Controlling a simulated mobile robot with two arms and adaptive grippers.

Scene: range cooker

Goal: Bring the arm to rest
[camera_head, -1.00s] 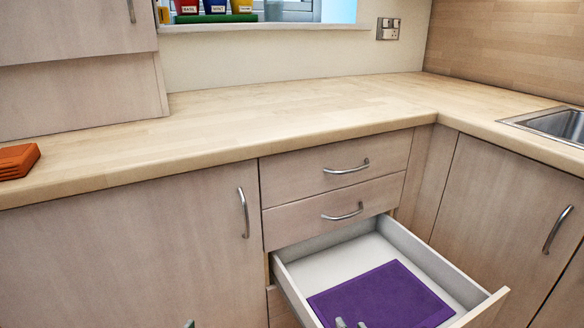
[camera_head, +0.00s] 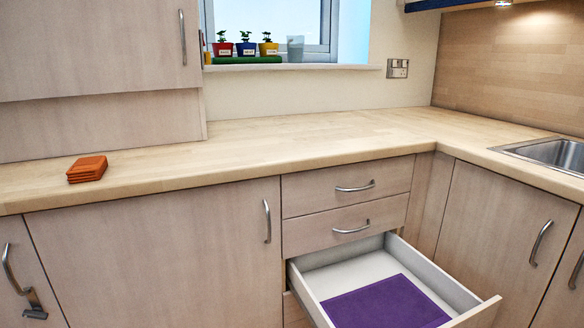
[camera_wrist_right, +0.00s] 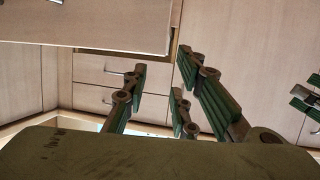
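My right gripper (camera_wrist_right: 162,76) shows in the right wrist view with its green-padded fingers spread apart and nothing between them. Cabinet fronts and handles lie beyond it. Part of my left gripper (camera_wrist_right: 307,95) shows at the right edge of that view, cut off, so its opening cannot be judged. In the head view I cannot make out either gripper for sure; a small dark grey piece sits at the lower left by a door handle.
An open drawer (camera_head: 443,271) with a purple mat (camera_head: 388,303) inside juts out at the lower right. The worktop (camera_head: 300,140) is mostly clear, with an orange stack (camera_head: 87,169) at left. Potted plants (camera_head: 246,48) stand on the window sill. A sink (camera_head: 560,153) is at right.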

